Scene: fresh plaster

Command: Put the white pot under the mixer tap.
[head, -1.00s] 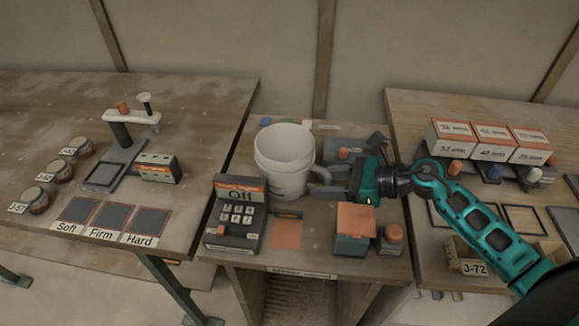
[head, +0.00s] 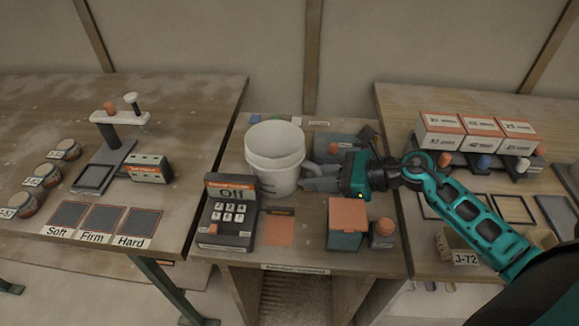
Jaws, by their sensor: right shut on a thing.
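The white pot (head: 270,160) is a pail-like vessel, upright and open at the top, on the middle bench behind the keypad box. My right gripper (head: 308,178) reaches it from the right and is shut on its right side. Whether the pot's base touches the bench is hard to tell. A grey device (head: 338,145) with a dark raised part stands right behind the gripper, partly hidden; I cannot tell whether it is the mixer tap. My left gripper is not in view.
The keypad box (head: 230,210) reading "Off" stands in front of the pot, beside a flat orange pad (head: 279,229). An orange-topped box (head: 347,222) and a knob (head: 382,230) stand to the right. A stand with a white arm (head: 118,117) is on the left bench.

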